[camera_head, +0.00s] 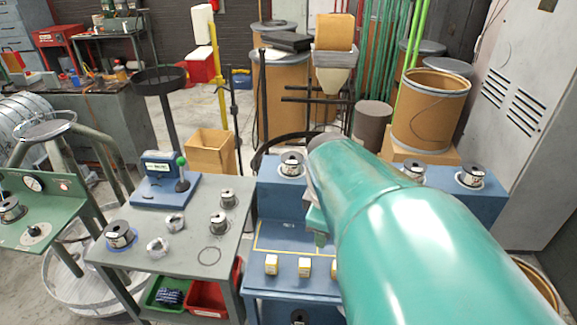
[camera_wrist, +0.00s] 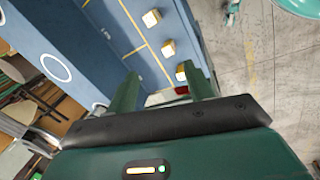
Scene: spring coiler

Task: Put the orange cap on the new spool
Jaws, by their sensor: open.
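My gripper shows in the wrist view (camera_wrist: 160,82) with its two green fingers apart and nothing between them. In the head view it is mostly hidden behind my teal arm, over the blue bench (camera_head: 275,200). I cannot make out an orange cap in either view. Several black-and-silver spools stand upright: one on a blue disc (camera_head: 118,235) and one farther right (camera_head: 221,223) on the grey table, and others on the blue bench's raised back, including the left one (camera_head: 291,164) and the right one (camera_head: 470,176). I cannot tell which spool is new.
Small yellow-and-white boxes (camera_head: 271,265) stand along the blue bench's front. A blue device with a green-knobbed lever (camera_head: 160,170) stands on the grey table (camera_head: 190,258). A green bin (camera_head: 165,293) and a red bin (camera_head: 208,297) sit below. An empty white ring (camera_wrist: 56,67) marks the bench.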

